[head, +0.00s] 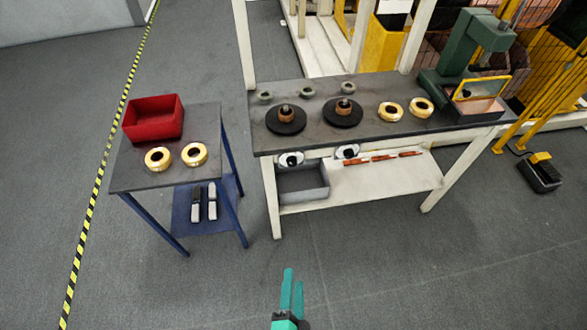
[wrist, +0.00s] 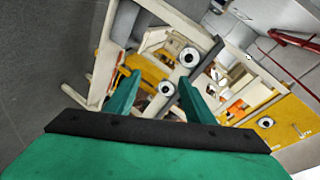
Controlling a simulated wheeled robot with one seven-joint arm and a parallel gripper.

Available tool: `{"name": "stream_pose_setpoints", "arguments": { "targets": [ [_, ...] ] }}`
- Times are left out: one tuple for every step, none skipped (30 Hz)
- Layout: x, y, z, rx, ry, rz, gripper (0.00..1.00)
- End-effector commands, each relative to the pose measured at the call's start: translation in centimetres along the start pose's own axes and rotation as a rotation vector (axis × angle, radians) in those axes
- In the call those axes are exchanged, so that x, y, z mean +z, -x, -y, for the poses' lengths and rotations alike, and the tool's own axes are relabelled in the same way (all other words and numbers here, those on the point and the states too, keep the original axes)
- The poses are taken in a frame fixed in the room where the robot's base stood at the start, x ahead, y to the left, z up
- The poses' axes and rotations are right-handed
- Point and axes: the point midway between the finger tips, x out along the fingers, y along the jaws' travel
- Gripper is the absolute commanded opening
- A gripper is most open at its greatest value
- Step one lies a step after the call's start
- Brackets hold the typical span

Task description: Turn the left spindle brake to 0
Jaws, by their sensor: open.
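The left spindle brake (head: 291,159) is a white round dial with a black knob on the front edge of the workbench, below the left spindle (head: 286,117). Its setting is too small to read. A similar right brake dial (head: 347,151) sits to its right. My gripper (head: 292,272) is low in the head view, over open floor in front of the bench and apart from both dials. In the wrist view my gripper (wrist: 158,80) is open and empty. White discs with dark centres show beyond the fingers, but I cannot tell which is the left brake.
The grey-topped workbench (head: 372,128) carries two black-disc spindles, gold rolls (head: 390,111) and a green press (head: 470,55). A grey bin (head: 302,184) stands on its lower shelf. A blue-legged side table (head: 135,178) with a red bin (head: 153,118) stands left. Floor in front is clear.

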Motion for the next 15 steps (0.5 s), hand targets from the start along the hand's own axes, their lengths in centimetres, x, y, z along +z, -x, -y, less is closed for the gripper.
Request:
{"name": "stream_pose_setpoints", "arguments": {
  "targets": [
    [0.2, -2.2, -0.2, -0.007, -0.134, 0.001, 0.49],
    [0.4, -3.3, -0.3, -0.009, -0.218, 0.005, 0.49],
    [0.6, -4.7, -0.4, -0.013, -0.329, 0.014, 0.49],
    [0.7, -5.9, -0.4, -0.018, -0.412, 0.019, 0.49],
    [0.8, -7.0, -0.4, -0.021, -0.494, 0.028, 0.49],
    [0.9, -8.5, -0.2, -0.029, -0.603, 0.039, 0.49],
    [1.0, -9.6, -0.1, -0.035, -0.685, 0.049, 0.49],
    [1.0, -10.8, 0.1, -0.041, -0.766, 0.061, 0.49],
    [0.9, -12.3, 0.5, -0.050, -0.873, 0.077, 0.49],
    [0.9, -13.4, 0.8, -0.057, -0.952, 0.091, 0.49],
    [0.8, -14.5, 1.1, -0.064, -1.031, 0.106, 0.49],
    [0.5, -16.0, 1.7, -0.074, -1.135, 0.128, 0.49],
    [0.2, -17.1, 2.1, -0.082, -1.212, 0.145, 0.49],
    [0.0, -18.2, 2.6, -0.089, -1.289, 0.165, 0.49],
    [-0.5, -19.6, 3.4, -0.100, -1.386, 0.191, 0.49]
  ]
}}
